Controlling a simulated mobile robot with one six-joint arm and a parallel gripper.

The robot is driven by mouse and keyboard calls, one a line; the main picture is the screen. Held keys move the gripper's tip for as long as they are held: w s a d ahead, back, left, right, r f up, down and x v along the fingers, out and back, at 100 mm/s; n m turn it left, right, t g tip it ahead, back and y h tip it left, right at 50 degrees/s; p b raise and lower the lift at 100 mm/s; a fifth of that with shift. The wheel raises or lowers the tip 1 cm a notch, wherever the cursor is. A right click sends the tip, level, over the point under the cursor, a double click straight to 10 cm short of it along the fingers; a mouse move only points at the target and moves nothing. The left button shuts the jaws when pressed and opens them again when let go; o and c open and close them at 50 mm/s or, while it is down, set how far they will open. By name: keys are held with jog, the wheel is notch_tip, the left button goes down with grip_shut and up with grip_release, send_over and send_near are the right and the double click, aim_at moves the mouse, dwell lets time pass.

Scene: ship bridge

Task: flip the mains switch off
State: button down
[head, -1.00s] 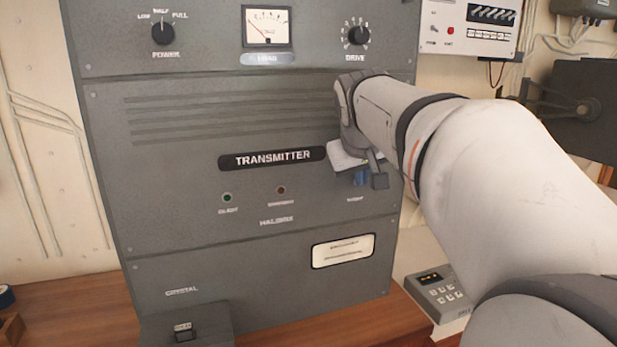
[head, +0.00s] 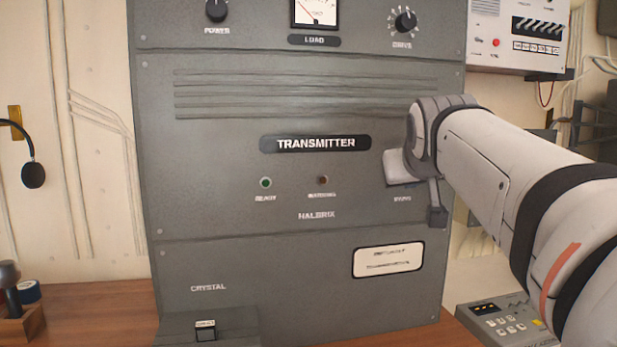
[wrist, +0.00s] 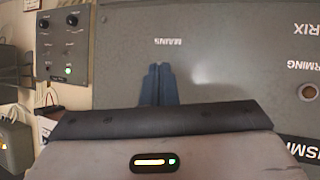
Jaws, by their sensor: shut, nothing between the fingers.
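The grey transmitter (head: 230,215) fills the middle of the head view. Its MAINS label (wrist: 168,42) reads upside down in the wrist view, and it also shows small below my gripper's wrist in the head view. The mains switch itself is not visible; my gripper likely covers it. My gripper (wrist: 157,70) is shut and empty, its blue fingers together against the panel area just beside the label. Whether they touch the panel I cannot tell. In the head view the fingers are hidden behind my wrist.
The power knob (head: 217,9), load meter (head: 316,12) and drive knob (head: 404,21) sit above. A white card (head: 388,260) and a crystal box (head: 206,328) are below. A small keypad unit (head: 500,322) stands at lower right. Headphones (head: 33,174) hang at left.

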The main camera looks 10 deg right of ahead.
jog(key=shift+r, duration=0.2)
jog(key=shift+r+p, duration=0.65)
jog(key=shift+r, duration=0.05)
jog(key=shift+s, duration=0.1)
